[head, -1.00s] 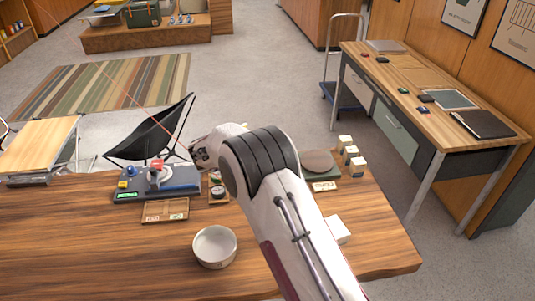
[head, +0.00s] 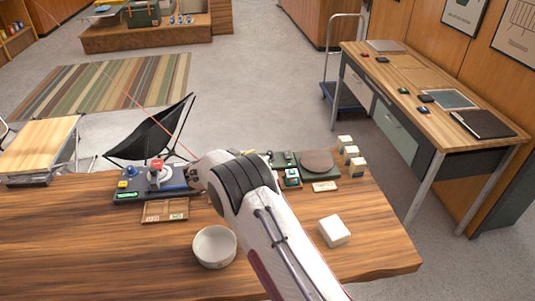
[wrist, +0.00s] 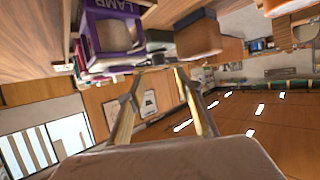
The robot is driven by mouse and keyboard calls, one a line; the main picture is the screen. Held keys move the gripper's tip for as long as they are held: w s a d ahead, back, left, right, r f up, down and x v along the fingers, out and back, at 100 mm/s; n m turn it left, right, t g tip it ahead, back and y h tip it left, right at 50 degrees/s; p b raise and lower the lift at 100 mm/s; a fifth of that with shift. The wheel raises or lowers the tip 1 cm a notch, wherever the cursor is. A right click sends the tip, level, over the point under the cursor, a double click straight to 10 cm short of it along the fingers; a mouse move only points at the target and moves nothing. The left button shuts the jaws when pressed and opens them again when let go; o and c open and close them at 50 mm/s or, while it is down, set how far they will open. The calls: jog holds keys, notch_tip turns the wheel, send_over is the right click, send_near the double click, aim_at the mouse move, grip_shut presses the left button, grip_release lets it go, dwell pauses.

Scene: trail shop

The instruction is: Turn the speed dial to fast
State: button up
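A dark grey device (head: 150,191) sits at the back left of the wooden table in the head view. It carries a blue knob (head: 132,171), a yellow button (head: 122,184), a lit green strip (head: 127,195) and a red-topped post (head: 157,164) over a pale round part. I cannot tell which part is the speed dial, and no markings are readable. My gripper is at the device's right side in the head view, mostly hidden by my arm. In the wrist view my gripper (wrist: 157,72) has its two fingers apart, with nothing seen between them.
A wooden tray (head: 165,211) lies in front of the device, with a white bowl (head: 214,246) nearer. A white box (head: 334,231), a green-based scale (head: 317,161) and small boxes (head: 350,153) stand right. A purple box (wrist: 112,32) shows in the wrist view.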

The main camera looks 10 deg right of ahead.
aim_at(270, 152)
jog(key=shift+x, duration=3.8)
grip_shut()
